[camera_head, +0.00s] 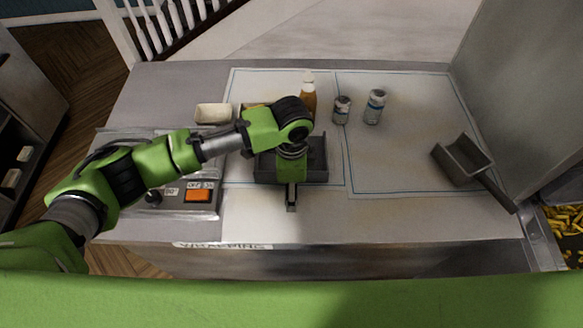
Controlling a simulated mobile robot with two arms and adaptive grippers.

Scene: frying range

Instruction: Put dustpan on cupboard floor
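A dark grey scoop-shaped pan with a handle, which looks like the dustpan (465,160), lies at the right of the steel worktop. Its handle points toward the front right corner. My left arm comes in from the left, and its gripper (291,198) points down and forward over the front middle of the worktop, well left of the pan. A dark shallow tray (318,160) is partly hidden behind this gripper; I cannot tell whether they touch. The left fingers are seen edge-on, so their opening is unclear. My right gripper is not in view. No cupboard floor is visible.
A brown bottle (308,98) and two cans (342,109) (375,107) stand behind the tray. A pale container (213,113) and a panel with an orange switch (199,196) are at left. A steel wall (520,90) bounds the right.

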